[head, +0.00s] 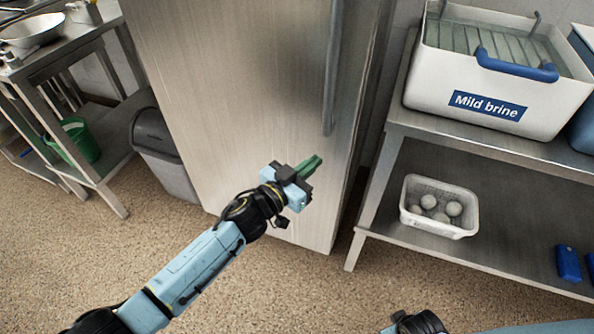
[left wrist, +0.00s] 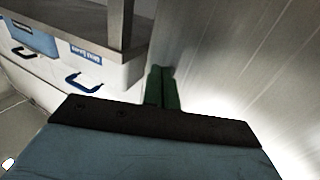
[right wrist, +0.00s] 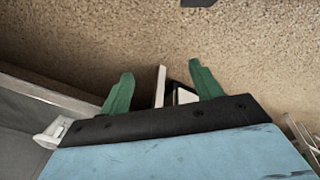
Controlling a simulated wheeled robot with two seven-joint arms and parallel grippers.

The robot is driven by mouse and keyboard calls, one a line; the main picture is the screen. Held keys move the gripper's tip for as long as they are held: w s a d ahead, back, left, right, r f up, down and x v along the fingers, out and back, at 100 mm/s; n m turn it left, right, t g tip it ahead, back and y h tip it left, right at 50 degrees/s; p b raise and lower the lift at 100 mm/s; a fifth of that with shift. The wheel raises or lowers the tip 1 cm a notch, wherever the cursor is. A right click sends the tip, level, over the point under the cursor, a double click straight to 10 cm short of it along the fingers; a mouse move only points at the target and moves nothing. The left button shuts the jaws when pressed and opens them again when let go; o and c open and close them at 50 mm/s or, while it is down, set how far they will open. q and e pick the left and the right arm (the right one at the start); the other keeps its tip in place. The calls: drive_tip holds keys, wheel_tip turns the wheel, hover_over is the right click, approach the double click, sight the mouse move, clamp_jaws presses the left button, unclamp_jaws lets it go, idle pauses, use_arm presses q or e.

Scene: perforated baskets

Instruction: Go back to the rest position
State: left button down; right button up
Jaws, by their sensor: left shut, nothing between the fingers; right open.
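My left gripper (head: 311,165) is raised in front of the tall metal cabinet (head: 235,80) in the head view, its green fingers together with nothing between them. The closed fingers also show in the left wrist view (left wrist: 161,88). My right gripper (right wrist: 163,82) shows in the right wrist view with its green fingers spread apart and empty, above the speckled floor. In the head view only part of my right arm shows at the bottom edge; its fingers are not seen there.
A metal shelf unit at right carries a white "Mild brine" tub (head: 440,75) on top. A white basket (head: 439,230) with several round pale things stands on its lower shelf (head: 500,255). A grey bin (head: 165,150) and green bucket (head: 82,145) are at left. The floor (head: 300,290) is clear.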

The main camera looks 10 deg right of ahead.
use_arm(q)
drive_tip(key=shift+p+v, duration=0.55)
drive_tip(key=shift+v, duration=1.75)
use_arm(e)
drive_tip(key=shift+s+d+f, duration=0.15)
drive_tip(key=shift+s+f, duration=0.6)
drive_tip(key=shift+f, duration=0.05)
drive_tip(key=shift+s+d+f, duration=0.1)
drive_tip(key=shift+s+f, duration=0.6)
drive_tip(key=shift+f, duration=0.1)
use_arm(q)
drive_tip(key=shift+s+f, duration=0.1)
